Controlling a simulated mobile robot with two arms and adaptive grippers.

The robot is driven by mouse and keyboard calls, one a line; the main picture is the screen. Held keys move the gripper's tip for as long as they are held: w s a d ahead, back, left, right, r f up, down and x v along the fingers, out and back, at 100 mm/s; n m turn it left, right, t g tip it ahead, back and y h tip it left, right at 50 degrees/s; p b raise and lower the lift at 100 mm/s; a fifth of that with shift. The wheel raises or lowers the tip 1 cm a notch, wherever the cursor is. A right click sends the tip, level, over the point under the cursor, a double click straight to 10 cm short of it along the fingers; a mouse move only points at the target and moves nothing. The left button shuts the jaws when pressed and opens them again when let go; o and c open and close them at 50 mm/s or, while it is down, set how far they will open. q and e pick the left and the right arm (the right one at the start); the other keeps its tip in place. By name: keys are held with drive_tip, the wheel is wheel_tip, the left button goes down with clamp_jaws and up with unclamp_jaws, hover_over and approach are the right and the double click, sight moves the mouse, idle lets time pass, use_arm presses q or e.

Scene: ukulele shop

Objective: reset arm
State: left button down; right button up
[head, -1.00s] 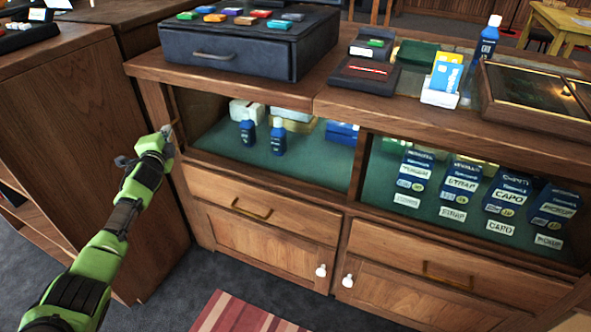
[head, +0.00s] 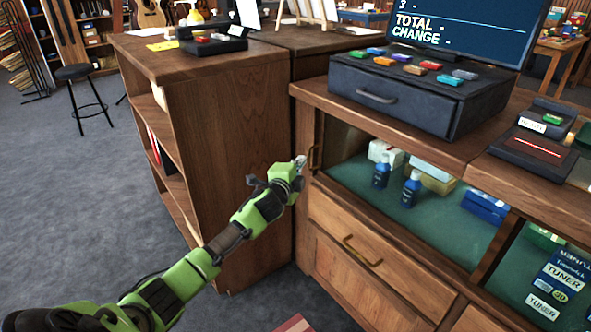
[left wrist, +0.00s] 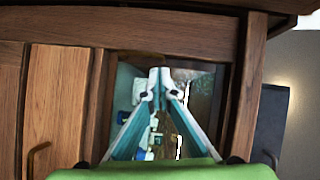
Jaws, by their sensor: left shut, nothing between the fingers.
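My left arm (head: 225,240) reaches in from the lower left of the head view. My left gripper (head: 300,162) is at the left end of the wooden counter, close beside a small brass handle (head: 314,156); I cannot tell whether they touch. In the left wrist view the two fingertips (left wrist: 160,76) meet with nothing between them, in front of a framed opening with a teal interior. My right gripper is not in view.
The counter's open compartment holds blue bottles (head: 381,172) and boxes. A drawer (head: 355,240) lies below. A tall wooden shelf unit (head: 225,130) stands close behind and left of my left arm. A cash drawer (head: 420,95) sits on top. Grey floor (head: 75,190) is open at left.

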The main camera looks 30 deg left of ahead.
use_arm(q)
drive_tip(key=shift+v, duration=2.35)
